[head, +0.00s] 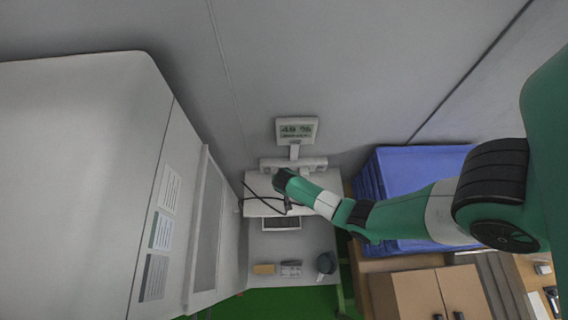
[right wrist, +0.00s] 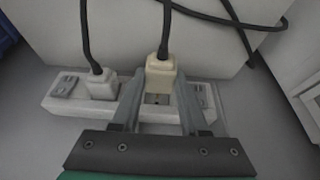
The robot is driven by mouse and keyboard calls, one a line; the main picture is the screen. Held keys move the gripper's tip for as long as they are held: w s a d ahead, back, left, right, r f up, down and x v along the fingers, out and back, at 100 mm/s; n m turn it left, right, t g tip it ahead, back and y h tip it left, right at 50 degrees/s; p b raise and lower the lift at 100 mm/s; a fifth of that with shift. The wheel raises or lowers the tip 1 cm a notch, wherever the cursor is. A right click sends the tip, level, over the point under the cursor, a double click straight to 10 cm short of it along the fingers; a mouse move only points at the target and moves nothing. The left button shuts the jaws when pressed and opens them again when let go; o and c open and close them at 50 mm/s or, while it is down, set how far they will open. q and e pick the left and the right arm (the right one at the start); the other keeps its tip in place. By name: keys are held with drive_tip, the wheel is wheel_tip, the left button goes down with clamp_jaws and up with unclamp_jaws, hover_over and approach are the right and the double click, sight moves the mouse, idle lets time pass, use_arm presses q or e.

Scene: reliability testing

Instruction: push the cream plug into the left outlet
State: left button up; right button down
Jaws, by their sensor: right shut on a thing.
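The cream plug (right wrist: 161,74), with a dark cord rising from its back, is between the fingers of my right gripper (right wrist: 158,88) in the right wrist view. The gripper is shut on it. The plug is over the white power strip (right wrist: 136,112), and an outlet (right wrist: 157,99) with dark holes shows just below it. I cannot tell whether the plug touches the strip. My left gripper is not in view.
A white plug (right wrist: 101,86) with a dark cord sits in the strip to the left of the cream plug. Loose black cables (head: 262,199) hang nearby. A display (head: 296,130) stands behind the strip. Blue crates (head: 420,168) are at the right and a large white cabinet (head: 80,180) at the left.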

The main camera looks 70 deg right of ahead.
drive_tip(key=shift+p, duration=0.4)
drive_tip(key=shift+w+d, duration=0.25)
drive_tip(key=shift+d, duration=0.4)
drive_tip(key=shift+r+p, duration=0.1)
drive_tip(key=shift+p, duration=0.65)
idle(1.0)
drive_tip(key=shift+w+d, duration=0.15)
drive_tip(key=shift+d, duration=0.35)
idle(0.4)
drive_tip(key=shift+p, duration=0.6)
idle(0.8)
drive_tip(key=shift+w+d, duration=0.2)
drive_tip(key=shift+d, duration=0.2)
idle(0.6)
drive_tip(key=shift+c, duration=1.7)
unclamp_jaws()
